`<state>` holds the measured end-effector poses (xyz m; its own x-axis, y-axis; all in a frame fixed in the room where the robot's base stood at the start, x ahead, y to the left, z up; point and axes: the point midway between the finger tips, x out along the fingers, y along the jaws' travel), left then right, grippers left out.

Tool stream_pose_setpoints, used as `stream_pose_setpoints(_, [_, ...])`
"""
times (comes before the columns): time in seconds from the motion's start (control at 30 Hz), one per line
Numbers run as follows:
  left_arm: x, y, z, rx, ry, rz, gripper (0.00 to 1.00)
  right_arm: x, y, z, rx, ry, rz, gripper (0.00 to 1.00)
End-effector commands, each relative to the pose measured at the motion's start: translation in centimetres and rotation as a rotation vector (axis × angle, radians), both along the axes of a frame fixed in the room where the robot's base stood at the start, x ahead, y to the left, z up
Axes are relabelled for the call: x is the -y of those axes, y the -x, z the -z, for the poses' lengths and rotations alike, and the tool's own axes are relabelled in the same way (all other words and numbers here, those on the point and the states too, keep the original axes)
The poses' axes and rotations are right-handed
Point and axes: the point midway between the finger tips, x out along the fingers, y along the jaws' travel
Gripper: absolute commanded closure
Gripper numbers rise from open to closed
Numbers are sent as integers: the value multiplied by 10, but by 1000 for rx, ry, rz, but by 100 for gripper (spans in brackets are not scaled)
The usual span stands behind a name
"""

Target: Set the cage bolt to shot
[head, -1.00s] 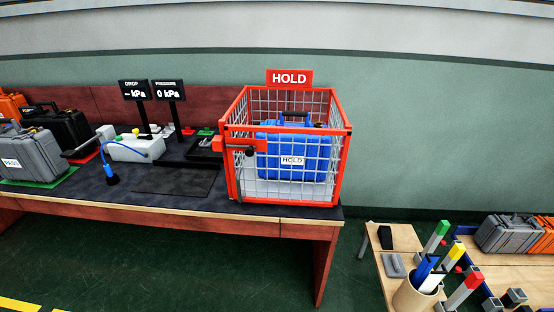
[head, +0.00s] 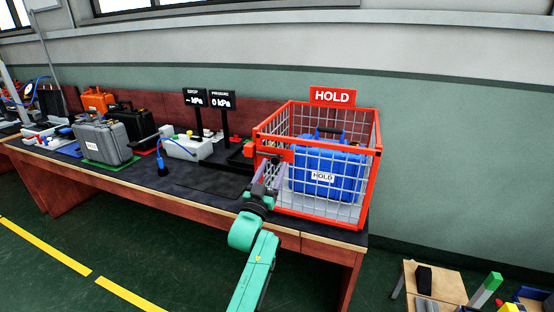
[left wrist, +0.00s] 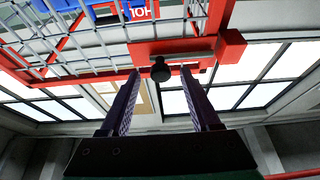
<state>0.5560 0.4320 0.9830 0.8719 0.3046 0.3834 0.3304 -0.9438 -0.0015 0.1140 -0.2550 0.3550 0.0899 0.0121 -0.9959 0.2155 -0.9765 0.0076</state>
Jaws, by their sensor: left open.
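The cage (head: 374,160) has a red frame and pale wire mesh and stands on the right end of the dark bench. Its bolt is on a red plate at the cage's left front; the plate, grey rod and black knob (left wrist: 160,72) show in the left wrist view. My left gripper (head: 267,173) is open just in front of the bolt. It also shows in the left wrist view (left wrist: 160,80), its two fingers spread on either side of the knob, touching neither as far as I can see. A blue case (head: 330,172) labelled HOLD sits inside the cage. My right gripper is not in view.
A red HOLD sign (head: 332,97) rises behind the cage. Left along the bench (head: 215,205) are a white box (head: 188,148), two black displays, a grey case (head: 100,142), and black and orange cases. A low wooden table (head: 436,285) stands at lower right.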

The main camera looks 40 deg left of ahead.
Motion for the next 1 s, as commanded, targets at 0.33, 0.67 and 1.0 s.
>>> stream_pose_setpoints(0.33, [-9, -28, -11, -2, 0, 1, 37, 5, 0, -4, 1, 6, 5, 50])
stream_pose_setpoints(0.67, [-9, -27, -11, -1, 0, 1, 100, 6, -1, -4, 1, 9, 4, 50])
stream_pose_setpoints(1.0, [-9, -27, -11, -2, 1, 1, 100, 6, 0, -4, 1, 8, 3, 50])
